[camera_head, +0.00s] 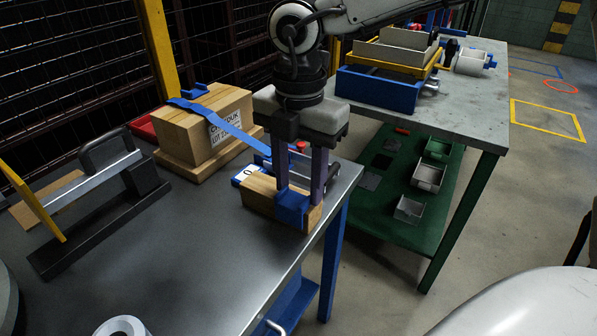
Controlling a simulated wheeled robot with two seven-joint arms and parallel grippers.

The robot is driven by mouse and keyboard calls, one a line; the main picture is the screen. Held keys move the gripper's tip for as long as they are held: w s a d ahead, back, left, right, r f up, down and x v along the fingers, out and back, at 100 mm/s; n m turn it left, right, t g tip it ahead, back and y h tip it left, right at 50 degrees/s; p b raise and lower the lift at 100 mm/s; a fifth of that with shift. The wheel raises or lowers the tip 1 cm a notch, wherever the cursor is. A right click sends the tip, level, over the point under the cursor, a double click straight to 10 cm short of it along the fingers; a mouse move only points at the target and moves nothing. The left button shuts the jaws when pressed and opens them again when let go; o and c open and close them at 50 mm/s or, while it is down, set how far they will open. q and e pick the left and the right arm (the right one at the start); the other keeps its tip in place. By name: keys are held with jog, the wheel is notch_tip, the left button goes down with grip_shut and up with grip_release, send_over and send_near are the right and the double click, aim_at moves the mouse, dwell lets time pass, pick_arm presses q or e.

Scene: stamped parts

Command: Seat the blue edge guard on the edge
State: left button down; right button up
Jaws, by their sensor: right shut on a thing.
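My right gripper (301,190) points down near the right edge of the grey table. It is shut on the blue edge guard (291,209), which is at the near side of a small wooden block (258,193). The fingers partly hide the guard, and I cannot tell whether it touches the block. A brown carton (190,128) stands on a wooden base at the back. A blue strap (228,126) lies over its top edge and runs down to the right, toward the gripper. Another blue piece (194,90) sits at the carton's far top edge. My left gripper is not in view.
A black tool with a grey bar and handle (105,205) lies on the left of the table (190,245). The near middle of the table is clear. A second bench (470,95) holds stacked trays, with small bins on its green lower shelf (385,215).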

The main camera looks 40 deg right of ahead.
jog(key=shift+f, duration=0.3)
jog(key=shift+d+f+b, duration=0.1)
jog(key=shift+f+b, duration=0.05)
jog(key=shift+b, duration=0.4)
jog(key=shift+r, duration=0.2)
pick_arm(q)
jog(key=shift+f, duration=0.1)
pick_arm(e)
jog(key=o, duration=1.2)
jog(key=shift+o, duration=0.2)
pick_arm(q)
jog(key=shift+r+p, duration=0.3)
jog(key=shift+p, duration=0.7)
pick_arm(e)
notch_tip(320, 180, up, 10)
jog(key=shift+r, duration=0.15)
